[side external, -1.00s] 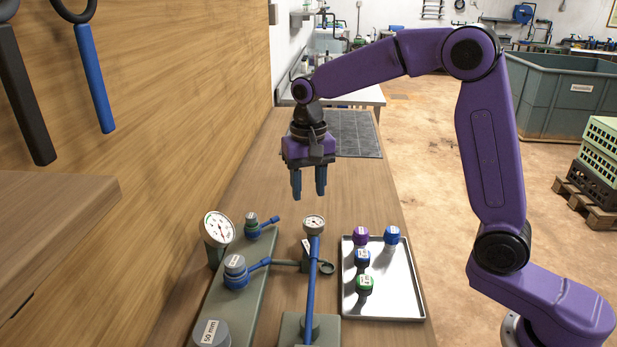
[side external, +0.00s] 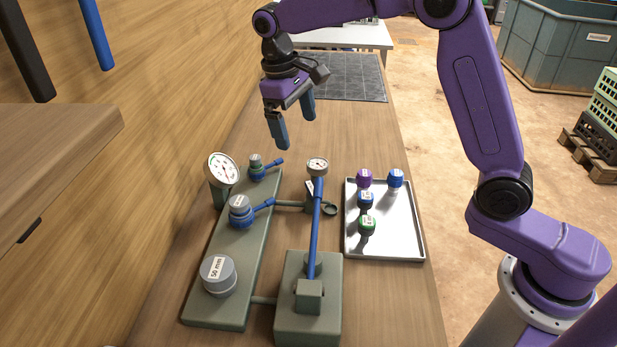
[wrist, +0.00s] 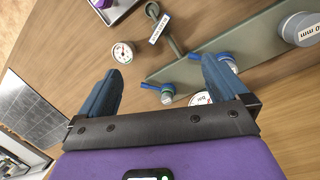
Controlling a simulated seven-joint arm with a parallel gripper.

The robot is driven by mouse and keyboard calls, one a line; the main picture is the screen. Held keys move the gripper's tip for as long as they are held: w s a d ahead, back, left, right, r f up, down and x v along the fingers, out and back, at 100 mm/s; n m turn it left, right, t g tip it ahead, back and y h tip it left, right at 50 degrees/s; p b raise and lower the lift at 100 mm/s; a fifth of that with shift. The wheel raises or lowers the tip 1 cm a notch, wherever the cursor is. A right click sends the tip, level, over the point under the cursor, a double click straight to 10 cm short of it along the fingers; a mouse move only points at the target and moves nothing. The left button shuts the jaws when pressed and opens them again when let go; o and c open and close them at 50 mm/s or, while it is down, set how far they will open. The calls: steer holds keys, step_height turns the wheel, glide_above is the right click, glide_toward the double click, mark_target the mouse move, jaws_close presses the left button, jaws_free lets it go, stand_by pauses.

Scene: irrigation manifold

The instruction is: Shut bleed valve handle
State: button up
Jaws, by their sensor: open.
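The grey-green manifold (side external: 225,265) carries two valves with short blue handles. The small back valve handle (side external: 272,162) points to the right; it also shows in the wrist view (wrist: 151,87). The larger middle valve handle (side external: 264,203) also points right, toward the cross pipe. A long blue lever (side external: 313,240) stands on a grey block in front. My gripper (side external: 296,133) is open and empty, above and behind the manifold's back end, touching nothing. In the wrist view the small valve lies beyond and between the fingers.
A large dial gauge (side external: 222,170) stands left of the small valve, and a smaller gauge (side external: 318,165) to its right. A metal tray (side external: 395,235) holds several coloured caps. A wooden wall (side external: 190,90) rises close on the left. The bench behind is clear up to a dark mat (side external: 345,78).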

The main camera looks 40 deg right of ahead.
steer(key=a+n+h, duration=0.1)
steer(key=a+n, duration=0.1)
steer(key=n, duration=0.3)
steer(key=n+h, duration=0.1)
steer(key=n, duration=0.3)
glide_toward(311, 190)
steer(key=shift+g, duration=0.4)
steer(key=x, duration=0.8)
steer(key=shift+w+f, duration=0.1)
steer(key=shift+w, duration=0.25)
